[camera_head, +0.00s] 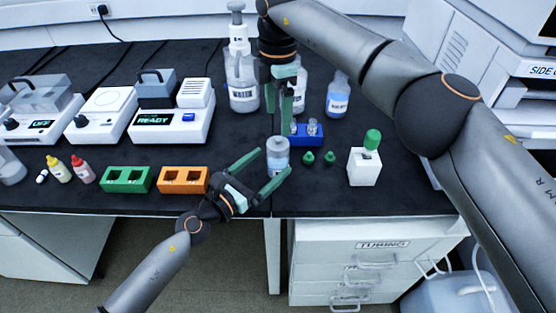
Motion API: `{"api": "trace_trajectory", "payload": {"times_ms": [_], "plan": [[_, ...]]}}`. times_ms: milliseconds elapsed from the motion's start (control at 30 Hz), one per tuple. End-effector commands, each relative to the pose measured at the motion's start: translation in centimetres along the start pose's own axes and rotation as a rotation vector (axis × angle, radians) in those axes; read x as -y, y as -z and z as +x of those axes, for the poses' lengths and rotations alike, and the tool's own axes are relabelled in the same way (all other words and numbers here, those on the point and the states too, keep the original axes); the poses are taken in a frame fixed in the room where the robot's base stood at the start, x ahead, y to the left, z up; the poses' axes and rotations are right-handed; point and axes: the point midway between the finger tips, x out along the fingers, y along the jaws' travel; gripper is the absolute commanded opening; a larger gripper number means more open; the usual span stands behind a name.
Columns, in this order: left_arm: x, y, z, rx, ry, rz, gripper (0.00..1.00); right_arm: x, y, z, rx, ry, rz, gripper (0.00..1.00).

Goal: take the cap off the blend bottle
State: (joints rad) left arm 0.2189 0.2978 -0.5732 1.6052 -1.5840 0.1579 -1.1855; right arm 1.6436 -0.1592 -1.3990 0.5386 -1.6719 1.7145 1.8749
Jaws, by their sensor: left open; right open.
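A small clear bottle (278,160) with a pale label stands upright near the front edge of the black bench; I take it to be the blend bottle. Its top looks pale grey, and I cannot tell a separate cap clearly. My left gripper (273,163) is open, with its green fingers on either side of this bottle; I cannot tell whether they touch it. My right gripper (279,114) points down above the bottle, open, with its fingertips a little over the bottle's top. No object shows between its fingers.
Two small green caps (308,157) lie right of the bottle, near a blue rack (307,138) with vials. A white holder (364,168) with a green-topped item stands further right. Green (125,187) and orange (183,188) racks stand left. Larger bottles (338,97) stand behind.

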Motion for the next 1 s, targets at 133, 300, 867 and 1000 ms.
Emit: {"api": "trace_trajectory", "payload": {"times_ms": [133,300,867,1000], "plan": [[0.0,0.0,1.4,0.000,0.001,0.000,1.00,0.0,0.0,0.0,0.000,0.000,0.000,0.88],[0.0,0.0,1.8,-0.001,0.001,0.000,1.00,0.0,0.0,0.0,0.000,0.000,0.000,0.88],[0.0,0.0,1.8,-0.001,0.000,0.001,0.59,0.0,0.0,0.0,0.000,0.000,0.000,0.88],[0.0,0.0,1.8,-0.001,0.000,0.000,0.44,0.0,0.0,0.0,0.000,0.000,0.000,0.88]]}}
